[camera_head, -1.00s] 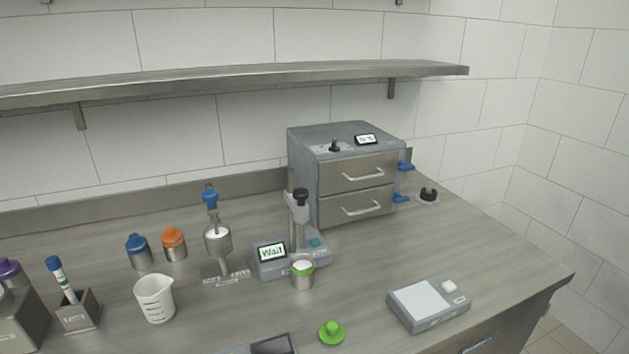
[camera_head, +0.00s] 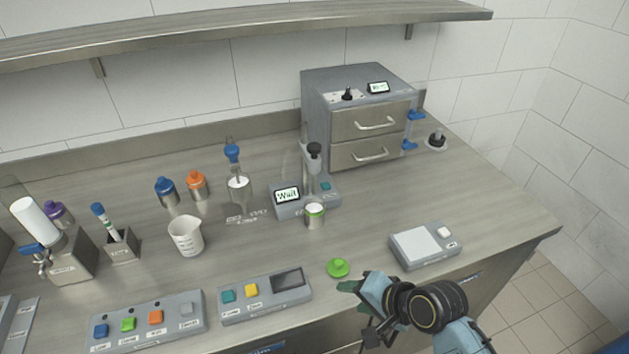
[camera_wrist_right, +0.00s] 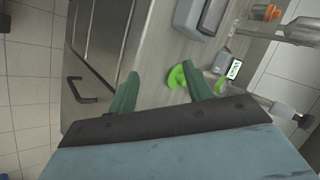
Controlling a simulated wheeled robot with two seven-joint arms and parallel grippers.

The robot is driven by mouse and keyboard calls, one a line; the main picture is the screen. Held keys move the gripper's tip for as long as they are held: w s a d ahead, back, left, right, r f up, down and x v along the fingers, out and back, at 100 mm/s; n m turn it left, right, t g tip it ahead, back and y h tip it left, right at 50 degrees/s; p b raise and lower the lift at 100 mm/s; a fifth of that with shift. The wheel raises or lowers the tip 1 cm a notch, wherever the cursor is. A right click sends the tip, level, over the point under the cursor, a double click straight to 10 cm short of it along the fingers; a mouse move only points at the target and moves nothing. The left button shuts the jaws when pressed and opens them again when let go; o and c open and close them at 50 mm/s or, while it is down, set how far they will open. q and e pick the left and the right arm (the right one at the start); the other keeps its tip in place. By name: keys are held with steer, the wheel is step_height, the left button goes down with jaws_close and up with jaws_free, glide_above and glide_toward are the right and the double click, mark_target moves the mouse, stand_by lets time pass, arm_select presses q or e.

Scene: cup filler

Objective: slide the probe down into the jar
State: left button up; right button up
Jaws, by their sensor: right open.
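The stand's screen reads "Wait". Its upright carries a black knob (camera_head: 314,151) above the jar; the probe's tip is too small to make out. A green lid (camera_head: 338,268) lies on the counter in front of the jar. My right gripper (camera_head: 354,303) is open and empty at the counter's front edge, near the lid. In the right wrist view its fingers (camera_wrist_right: 163,92) are apart, with the lid (camera_wrist_right: 177,77) beyond them. My left gripper is out of view.
A white-topped scale (camera_head: 425,246) stands right of the lid. A button panel (camera_head: 263,298) lies left of it along the front edge. A beaker (camera_head: 187,236), a blue-knobbed stand (camera_head: 238,190) and capped jars stand left. A drawer cabinet (camera_head: 365,115) stands behind.

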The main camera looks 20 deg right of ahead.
steer(key=w+r+m+t+y, duration=0.2)
steer(key=w+r+m+t, duration=0.2)
steer(key=w+r+m, duration=0.55)
steer(key=m+t+y+p, duration=0.1)
steer(key=m+t, duration=0.4)
steer(key=m, duration=0.7)
glide_toward(319, 149)
steer(key=x, duration=1.1)
steer(key=shift+w+a+b, duration=0.15)
steer(key=shift+w+b, duration=0.15)
steer(key=shift+b, duration=0.05)
steer(key=shift+c, duration=0.4)
jaws_close()
